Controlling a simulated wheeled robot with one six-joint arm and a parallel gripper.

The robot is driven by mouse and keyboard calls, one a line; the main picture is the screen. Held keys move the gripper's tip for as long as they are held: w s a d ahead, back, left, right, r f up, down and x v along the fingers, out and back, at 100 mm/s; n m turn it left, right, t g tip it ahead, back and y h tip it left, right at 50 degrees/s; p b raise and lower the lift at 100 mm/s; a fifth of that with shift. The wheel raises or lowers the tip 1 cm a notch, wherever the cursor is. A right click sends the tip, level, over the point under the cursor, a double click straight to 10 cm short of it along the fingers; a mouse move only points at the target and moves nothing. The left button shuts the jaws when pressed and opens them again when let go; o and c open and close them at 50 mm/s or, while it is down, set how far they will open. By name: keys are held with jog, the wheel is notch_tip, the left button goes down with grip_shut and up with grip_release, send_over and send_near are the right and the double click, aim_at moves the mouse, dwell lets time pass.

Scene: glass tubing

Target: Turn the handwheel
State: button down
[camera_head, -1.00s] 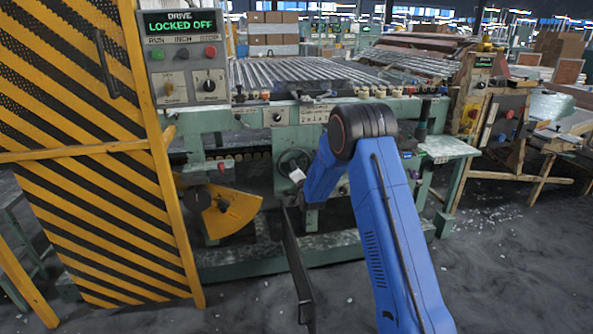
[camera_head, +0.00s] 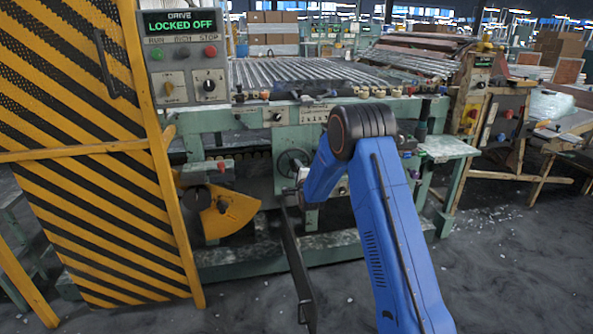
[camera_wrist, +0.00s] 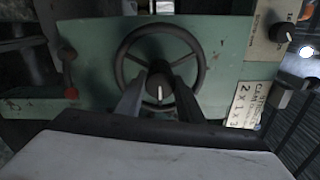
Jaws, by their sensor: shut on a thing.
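The handwheel (camera_head: 290,153) is a dark, spoked wheel on the green machine's front, left of my blue arm in the head view. In the wrist view the handwheel (camera_wrist: 160,29) fills the upper middle, with a hub marked by a pale line. My gripper (camera_wrist: 161,88) reaches up from below, its two dark fingers on either side of the hub over the wheel's lower part. It is shut on the handwheel. The exact contact is hidden behind the fingers. In the head view my arm hides most of the wrist.
A yellow-black striped guard (camera_head: 95,190) stands at the left. A control box (camera_head: 183,55) reads "DRIVE LOCKED OFF". A red-tipped lever (camera_wrist: 70,92) is left of the wheel. A yellow sector plate (camera_head: 230,212) sits low on the machine. The front floor is mostly clear.

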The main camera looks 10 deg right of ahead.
jog(key=shift+d+f+m, duration=0.1)
jog(key=shift+m, duration=0.3)
jog(key=c, duration=1.2)
grip_release()
jog(key=s, duration=1.7)
jog(key=shift+s, duration=0.2)
